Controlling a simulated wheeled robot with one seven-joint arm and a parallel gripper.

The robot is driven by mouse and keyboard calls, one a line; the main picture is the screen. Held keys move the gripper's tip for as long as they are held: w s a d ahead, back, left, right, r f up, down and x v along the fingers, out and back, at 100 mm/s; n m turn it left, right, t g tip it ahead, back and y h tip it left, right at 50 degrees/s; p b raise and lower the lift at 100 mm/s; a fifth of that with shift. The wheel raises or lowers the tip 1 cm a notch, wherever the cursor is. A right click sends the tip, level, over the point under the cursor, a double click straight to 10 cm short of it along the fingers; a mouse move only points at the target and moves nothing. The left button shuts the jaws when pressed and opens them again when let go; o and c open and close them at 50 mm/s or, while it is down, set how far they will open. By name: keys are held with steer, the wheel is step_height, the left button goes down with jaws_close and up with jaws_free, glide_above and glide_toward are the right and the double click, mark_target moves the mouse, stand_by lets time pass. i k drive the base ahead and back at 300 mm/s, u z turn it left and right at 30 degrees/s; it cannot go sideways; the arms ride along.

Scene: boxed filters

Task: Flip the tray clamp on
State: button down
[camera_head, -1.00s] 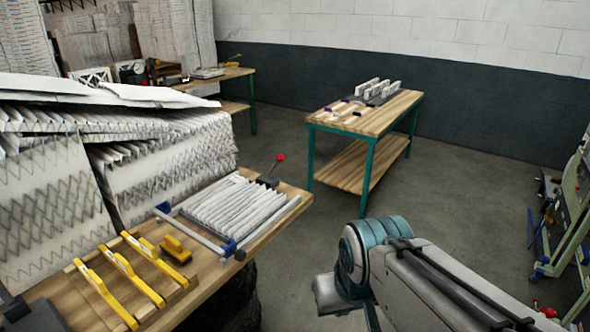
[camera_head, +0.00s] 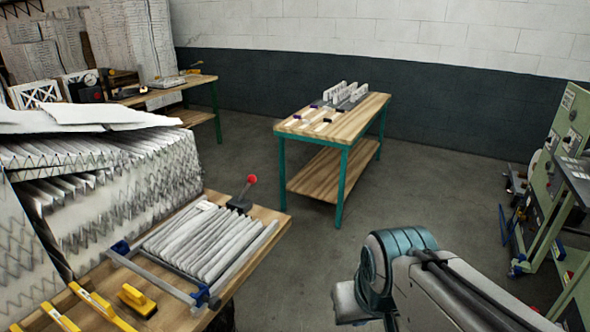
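A tray of white pleated filter (camera_head: 205,240) lies on the near wooden bench at the left. A clamp lever with a red ball knob (camera_head: 251,180) and a dark base (camera_head: 239,205) stands at the tray's far corner, its handle raised and tilted. A grey bar with blue end blocks (camera_head: 160,277) lies across the tray's near side. My arm reaches in at the lower right, away from the bench. My gripper's fingers are not visible.
Yellow-handled tools (camera_head: 137,300) lie on the near bench, with large stacked filters (camera_head: 110,185) behind. A green-legged table (camera_head: 352,123) stands mid-room. A green machine (camera_head: 560,190) stands at the right. Open floor lies between bench, table and machine.

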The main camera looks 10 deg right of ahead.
mark_target(252, 179)
steer(key=z, duration=0.2)
steer(key=i, duration=1.15)
steer(key=u, duration=0.35)
